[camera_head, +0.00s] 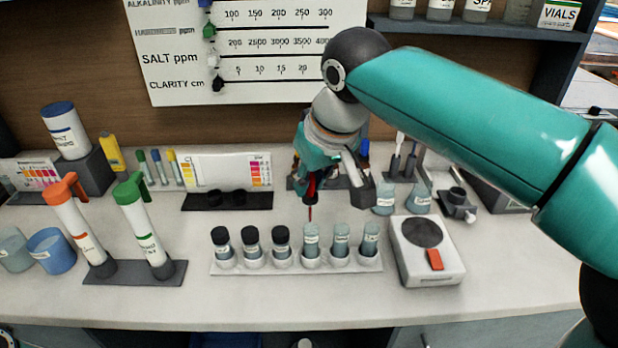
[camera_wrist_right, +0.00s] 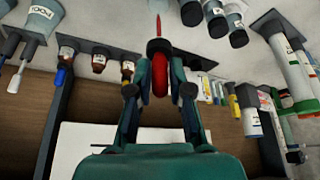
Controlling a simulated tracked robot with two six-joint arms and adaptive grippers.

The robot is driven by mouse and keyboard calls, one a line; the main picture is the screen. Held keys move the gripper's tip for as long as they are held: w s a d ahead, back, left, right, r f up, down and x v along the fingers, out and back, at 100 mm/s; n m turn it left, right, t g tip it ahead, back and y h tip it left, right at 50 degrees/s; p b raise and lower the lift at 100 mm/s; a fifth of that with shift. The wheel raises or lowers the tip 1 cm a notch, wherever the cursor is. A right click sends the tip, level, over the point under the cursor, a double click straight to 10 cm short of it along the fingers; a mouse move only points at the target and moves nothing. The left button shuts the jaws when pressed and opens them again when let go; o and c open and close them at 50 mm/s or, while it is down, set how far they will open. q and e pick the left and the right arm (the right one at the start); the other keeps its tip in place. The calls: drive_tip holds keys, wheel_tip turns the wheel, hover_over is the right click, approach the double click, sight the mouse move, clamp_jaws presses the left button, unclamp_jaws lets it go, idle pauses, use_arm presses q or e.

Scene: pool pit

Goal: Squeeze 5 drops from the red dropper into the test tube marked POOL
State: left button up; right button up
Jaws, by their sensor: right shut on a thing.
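My right gripper (camera_head: 325,183) is shut on the red dropper (camera_head: 309,212) and holds it with its thin tip down. In the right wrist view, the dropper's red bulb (camera_wrist_right: 160,80) sits between the two fingers. A white rack (camera_head: 300,263) stands below, with three black-capped tubes on its left and three open, labelled tubes on its right. The tip is just above the leftmost open tube (camera_head: 311,243), apparently in line with its mouth. I cannot read the tube labels, so I cannot tell which is marked POOL. No drop shows. My left gripper is not in view.
Orange-topped (camera_head: 80,229) and green-topped (camera_head: 144,227) tubes stand left, near blue cups (camera_head: 51,250). Small bottles and a colour chart (camera_head: 228,169) are behind. The counter's front strip is clear.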

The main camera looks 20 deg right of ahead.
drive_tip(key=shift+s+f, duration=0.15)
drive_tip(key=shift+s, duration=0.05)
idle(0.5)
drive_tip(key=shift+o, duration=0.5)
clamp_jaws()
drive_tip(key=shift+c, duration=0.5)
unclamp_jaws()
drive_tip(key=shift+o, duration=0.3)
clamp_jaws()
drive_tip(key=shift+c, duration=0.3)
unclamp_jaws()
